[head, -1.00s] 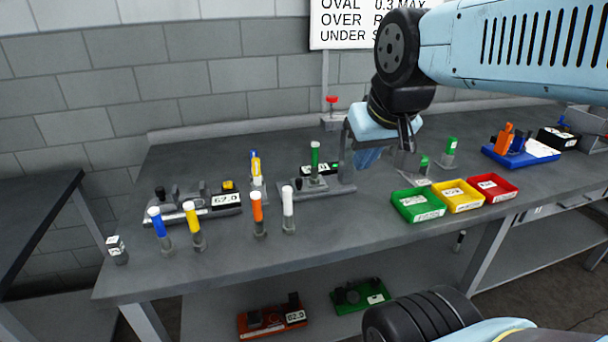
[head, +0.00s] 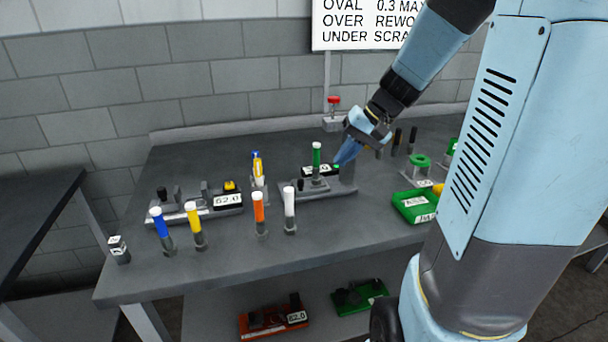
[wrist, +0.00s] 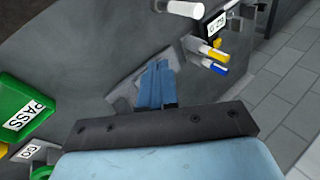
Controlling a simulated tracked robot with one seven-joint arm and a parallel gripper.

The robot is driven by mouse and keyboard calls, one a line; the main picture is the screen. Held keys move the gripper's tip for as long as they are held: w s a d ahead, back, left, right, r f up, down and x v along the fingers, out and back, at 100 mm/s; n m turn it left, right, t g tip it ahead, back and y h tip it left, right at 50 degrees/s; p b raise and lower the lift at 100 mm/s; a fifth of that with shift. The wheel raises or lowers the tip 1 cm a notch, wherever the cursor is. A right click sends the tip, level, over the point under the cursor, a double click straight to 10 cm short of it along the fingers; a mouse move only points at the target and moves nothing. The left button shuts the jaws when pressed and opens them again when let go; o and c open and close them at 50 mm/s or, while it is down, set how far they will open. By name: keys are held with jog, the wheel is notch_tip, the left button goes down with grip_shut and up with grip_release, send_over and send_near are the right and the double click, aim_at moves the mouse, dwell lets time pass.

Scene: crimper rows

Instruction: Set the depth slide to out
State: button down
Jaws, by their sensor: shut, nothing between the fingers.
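A grey bench device (head: 290,192) with a flat base, an upright post, a small readout (head: 318,170) and a green-topped tube (head: 317,155) stands mid-bench. I cannot make out for certain which part is the depth slide or how it is set. My gripper (head: 346,154) is just above the device's right end, by the post, with its blue fingers shut and empty. In the wrist view the shut fingers (wrist: 155,82) cover part of the grey base (wrist: 124,90); I cannot tell whether they touch it.
Blue, yellow, orange and white capped tubes (head: 259,212) stand at the bench's front left. A second device (head: 186,212) reading 62.0 lies behind them. A green tray (head: 408,206) is at the right. A red-topped post (head: 333,112) stands behind. My arm hides the bench's right side.

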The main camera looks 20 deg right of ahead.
jog(key=w+d+f+m+t+y, duration=0.2)
jog(key=w+d+f+m, duration=0.1)
jog(key=w+d+f, duration=0.45)
send_near(304, 186)
jog(key=f, duration=0.4)
jog(key=shift+w+d, duration=0.15)
jog(key=shift+w, duration=0.05)
jog(key=a, duration=0.1)
jog(key=w, duration=0.1)
jog(key=a, duration=0.1)
jog(key=shift+w+a+f, duration=0.1)
jog(key=shift+w+a, duration=0.15)
jog(key=shift+a, duration=0.1)
jog(key=shift+w+a, duration=0.3)
jog(key=shift+a, duration=0.2)
